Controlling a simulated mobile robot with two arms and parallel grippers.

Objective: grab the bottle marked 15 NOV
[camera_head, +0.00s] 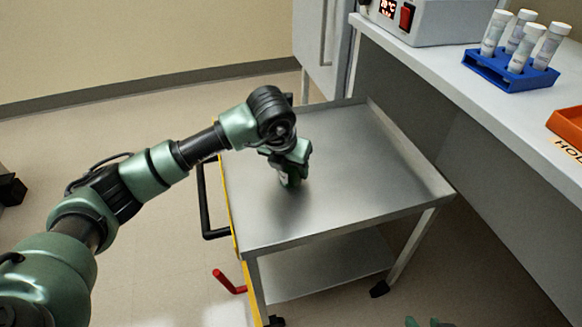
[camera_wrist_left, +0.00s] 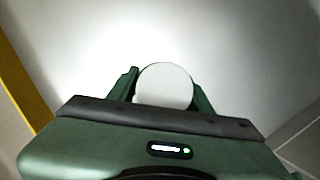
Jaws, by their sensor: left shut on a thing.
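My left gripper (camera_head: 292,179) reaches down over the steel cart top (camera_head: 345,165) and is shut on a white-capped bottle. In the left wrist view the round white cap (camera_wrist_left: 164,86) sits between the two green fingers of the left gripper (camera_wrist_left: 165,90). The bottle's body and any date marking are hidden by the gripper and the cap. In the head view it is mostly covered, low at the cart's surface; I cannot tell whether it touches. Only green tips of what seems my right gripper (camera_head: 428,322) show at the bottom edge.
The cart top is otherwise bare, with a black handle (camera_head: 203,205) on its left side. The white bench (camera_head: 470,85) at right holds a blue rack (camera_head: 512,72) of several capped tubes, an orange tray (camera_head: 568,125) and a device with a red switch (camera_head: 406,17).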

